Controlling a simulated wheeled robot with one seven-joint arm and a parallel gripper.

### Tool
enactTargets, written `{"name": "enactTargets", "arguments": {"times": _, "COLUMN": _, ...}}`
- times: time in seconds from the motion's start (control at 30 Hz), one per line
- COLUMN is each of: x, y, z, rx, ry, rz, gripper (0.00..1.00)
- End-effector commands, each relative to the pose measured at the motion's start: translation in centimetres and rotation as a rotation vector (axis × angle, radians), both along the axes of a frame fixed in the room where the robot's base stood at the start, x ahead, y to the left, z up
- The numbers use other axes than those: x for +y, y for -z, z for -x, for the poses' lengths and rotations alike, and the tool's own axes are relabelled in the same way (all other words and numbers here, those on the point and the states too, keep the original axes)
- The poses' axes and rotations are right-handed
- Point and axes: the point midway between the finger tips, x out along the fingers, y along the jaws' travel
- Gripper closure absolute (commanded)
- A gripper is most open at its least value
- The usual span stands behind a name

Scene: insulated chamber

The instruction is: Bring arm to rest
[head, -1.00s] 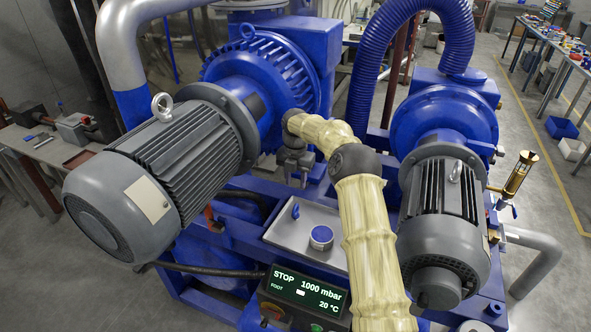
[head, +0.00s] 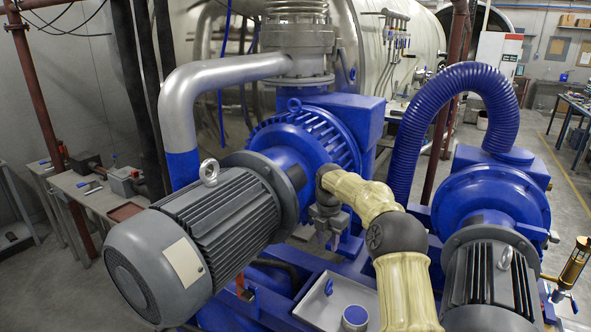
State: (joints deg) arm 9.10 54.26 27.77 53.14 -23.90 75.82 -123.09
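My arm, in a pale yellow cover with dark joints, reaches up from the bottom right of the head view. My gripper (head: 328,222) is at its far end, in front of the blue finned pump housing (head: 305,140). It hangs downward above the blue frame, behind the grey tray.
A grey motor (head: 200,240) is left of my arm and a second motor (head: 490,285) is close on its right. A grey tray (head: 318,307) with a blue-topped round tin (head: 355,317) lies below. A blue hose (head: 450,110) arches behind. A side bench (head: 95,195) stands left.

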Motion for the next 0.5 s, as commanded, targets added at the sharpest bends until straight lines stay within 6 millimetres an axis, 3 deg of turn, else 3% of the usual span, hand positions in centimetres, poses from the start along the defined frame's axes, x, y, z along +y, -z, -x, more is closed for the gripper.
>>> {"name": "enactTargets", "arguments": {"times": 0.23, "x": 2.1, "y": -1.2, "z": 4.1, "rx": -0.042, "ry": 0.318, "rz": 0.005, "gripper": 0.64}}
{"name": "enactTargets", "arguments": {"times": 0.5, "x": 2.5, "y": -1.6, "z": 10.6, "rx": -0.086, "ry": 0.77, "rz": -0.025, "gripper": 0.64}}
